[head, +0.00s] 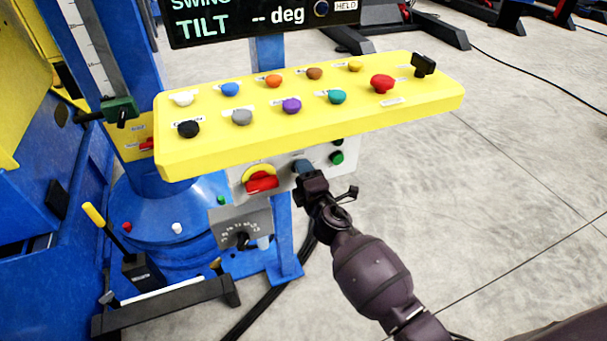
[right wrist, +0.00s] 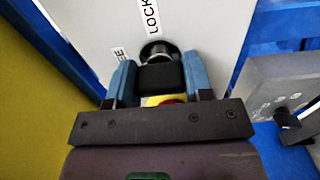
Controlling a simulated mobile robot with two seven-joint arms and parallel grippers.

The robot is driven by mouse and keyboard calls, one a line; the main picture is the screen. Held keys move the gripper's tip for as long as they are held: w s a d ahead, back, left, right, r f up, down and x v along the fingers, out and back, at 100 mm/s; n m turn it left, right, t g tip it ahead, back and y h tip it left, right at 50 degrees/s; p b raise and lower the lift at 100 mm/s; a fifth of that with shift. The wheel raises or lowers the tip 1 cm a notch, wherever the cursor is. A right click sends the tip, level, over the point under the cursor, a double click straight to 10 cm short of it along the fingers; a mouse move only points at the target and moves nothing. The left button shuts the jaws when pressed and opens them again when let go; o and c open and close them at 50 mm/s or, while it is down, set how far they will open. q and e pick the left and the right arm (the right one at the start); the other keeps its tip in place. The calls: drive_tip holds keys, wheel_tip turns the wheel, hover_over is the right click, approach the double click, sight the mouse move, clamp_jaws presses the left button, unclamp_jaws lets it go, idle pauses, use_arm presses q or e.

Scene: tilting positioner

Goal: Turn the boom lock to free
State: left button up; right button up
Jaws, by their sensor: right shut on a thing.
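The boom lock shows in the right wrist view as a black knob (right wrist: 157,75) on a round metal collar in a light grey panel (right wrist: 205,25). A label reading LOCK stands above the collar. A partly covered label ending in EE lies to its left. My right gripper (right wrist: 155,80) has its blue fingers shut on the knob, one on each side. Which label the knob points to, I cannot tell. In the head view my right gripper (head: 304,168) reaches the panel just under the yellow console, hiding the knob. My left gripper is not in view.
The yellow console (head: 310,125) with several coloured buttons overhangs my gripper. A red rotary switch (head: 262,185) on a yellow disc sits just left of it. A grey box (head: 240,222) with a black dial hangs lower left. The display reads TILT -- deg and HELD.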

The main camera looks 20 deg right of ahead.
drive_tip(key=shift+f, duration=0.1)
idle(0.4)
drive_tip(key=o, duration=0.9)
drive_tip(key=shift+s, duration=0.1)
drive_tip(key=shift+s+d+p, duration=0.2)
drive_tip(key=shift+s+p, duration=0.15)
drive_tip(key=shift+s, duration=5)
